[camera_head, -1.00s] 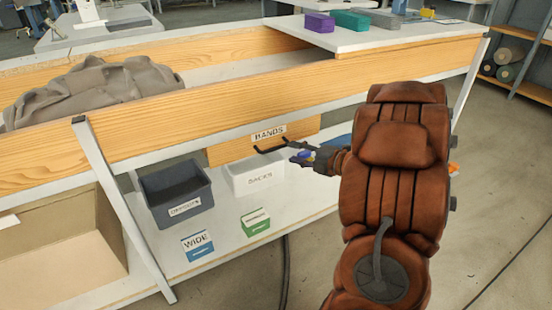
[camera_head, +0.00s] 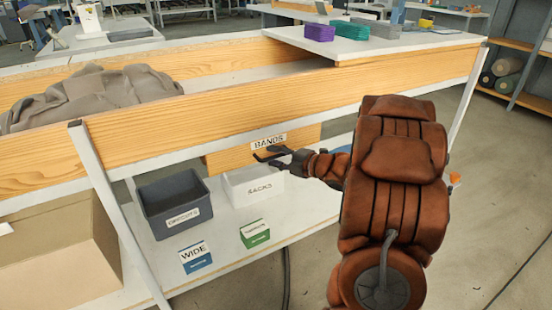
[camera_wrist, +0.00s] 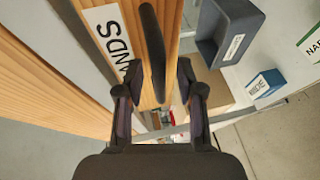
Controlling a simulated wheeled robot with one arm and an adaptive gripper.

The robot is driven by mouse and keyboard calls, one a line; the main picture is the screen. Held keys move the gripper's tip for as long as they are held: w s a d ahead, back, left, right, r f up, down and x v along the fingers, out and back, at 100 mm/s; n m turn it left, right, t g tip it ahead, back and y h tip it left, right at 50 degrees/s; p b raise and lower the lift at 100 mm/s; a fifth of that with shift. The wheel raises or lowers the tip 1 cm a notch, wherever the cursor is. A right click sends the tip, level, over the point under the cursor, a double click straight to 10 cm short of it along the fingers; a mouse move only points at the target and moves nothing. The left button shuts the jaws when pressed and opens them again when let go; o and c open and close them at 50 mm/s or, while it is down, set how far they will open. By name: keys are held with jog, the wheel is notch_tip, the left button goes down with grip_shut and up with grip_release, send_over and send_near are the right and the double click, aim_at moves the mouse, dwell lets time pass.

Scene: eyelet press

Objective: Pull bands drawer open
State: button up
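The bands drawer (camera_head: 228,160) has a light wood front under the bench's long rail. It looks shut, its front close beneath the rail. Its white BANDS label (camera_head: 268,142) also shows sideways in the wrist view (camera_wrist: 112,40). The drawer's dark bar handle (camera_wrist: 152,45) runs lengthwise between my fingers in the wrist view. My gripper (camera_head: 270,155) is at the handle in the head view. Its fingers (camera_wrist: 159,80) are open, one on each side of the handle, with gaps visible. Whether either finger touches the handle cannot be told.
Below, a grey bin (camera_head: 175,207), a white bin (camera_head: 250,187) and small WIDE (camera_head: 195,258) and green (camera_head: 254,234) boxes stand on the lower shelf. A slanted bench leg (camera_head: 115,210) is at left. The floor in front is free.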

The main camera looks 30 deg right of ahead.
grip_shut()
dwell(0.3)
dwell(0.4)
